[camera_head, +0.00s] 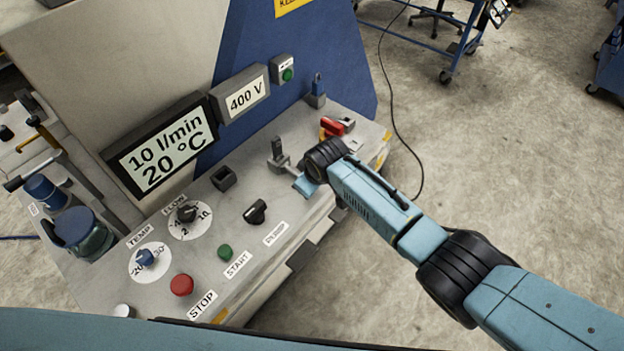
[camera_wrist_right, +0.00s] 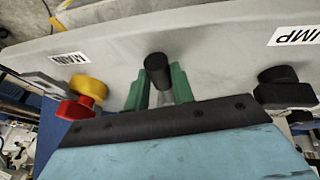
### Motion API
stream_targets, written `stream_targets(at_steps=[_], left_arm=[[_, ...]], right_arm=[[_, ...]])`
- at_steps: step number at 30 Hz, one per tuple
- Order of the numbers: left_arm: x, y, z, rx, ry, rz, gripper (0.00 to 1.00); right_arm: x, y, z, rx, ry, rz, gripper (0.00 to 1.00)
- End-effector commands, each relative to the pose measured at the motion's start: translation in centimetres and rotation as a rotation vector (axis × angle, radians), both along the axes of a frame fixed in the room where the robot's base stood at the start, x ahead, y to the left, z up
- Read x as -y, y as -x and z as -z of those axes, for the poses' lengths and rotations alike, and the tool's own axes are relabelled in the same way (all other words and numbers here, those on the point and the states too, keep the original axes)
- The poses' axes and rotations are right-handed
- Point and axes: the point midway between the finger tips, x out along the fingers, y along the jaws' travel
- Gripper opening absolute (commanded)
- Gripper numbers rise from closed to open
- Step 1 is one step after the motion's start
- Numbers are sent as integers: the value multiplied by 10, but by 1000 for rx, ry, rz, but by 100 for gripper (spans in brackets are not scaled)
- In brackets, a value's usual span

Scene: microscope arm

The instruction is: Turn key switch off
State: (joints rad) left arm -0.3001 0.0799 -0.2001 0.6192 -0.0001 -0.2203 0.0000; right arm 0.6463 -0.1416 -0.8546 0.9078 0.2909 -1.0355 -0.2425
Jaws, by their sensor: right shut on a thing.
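My right gripper (camera_head: 300,182) reaches in from the right over the grey control panel (camera_head: 215,255). In the right wrist view its green fingers (camera_wrist_right: 158,92) stand on both sides of a black cylindrical part (camera_wrist_right: 158,69) and are shut on it. This part lies between the MAIN and PUMP labels; I cannot tell for sure that it is the key switch. In the head view the wrist hides it. A grey upright lever-like piece (camera_head: 279,154) stands just left of the gripper. My left gripper is not in view.
The red main switch (camera_head: 332,127) on a yellow base is beside the wrist. A display (camera_head: 160,147) stands behind. Open floor lies right.

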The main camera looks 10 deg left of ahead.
Motion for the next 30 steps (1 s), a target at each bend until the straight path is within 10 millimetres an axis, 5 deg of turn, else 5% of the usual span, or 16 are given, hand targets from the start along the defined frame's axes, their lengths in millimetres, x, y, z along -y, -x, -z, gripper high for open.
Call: stream_targets(at_steps=[3, 4, 9, 20, 30], left_arm=[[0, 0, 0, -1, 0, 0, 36], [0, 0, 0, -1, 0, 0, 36], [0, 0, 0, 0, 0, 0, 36], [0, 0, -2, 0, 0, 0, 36], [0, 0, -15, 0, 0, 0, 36]], right_arm=[[-1, 1, 0, -3, -2, 2, 0], [-1, 1, 0, -3, -2, 2, 26], [-1, 1, 0, -3, -2, 1, 46], [0, 2, -3, -2, -1, 0, 46], [9, 16, -41, 0, -3, -1, 46]])
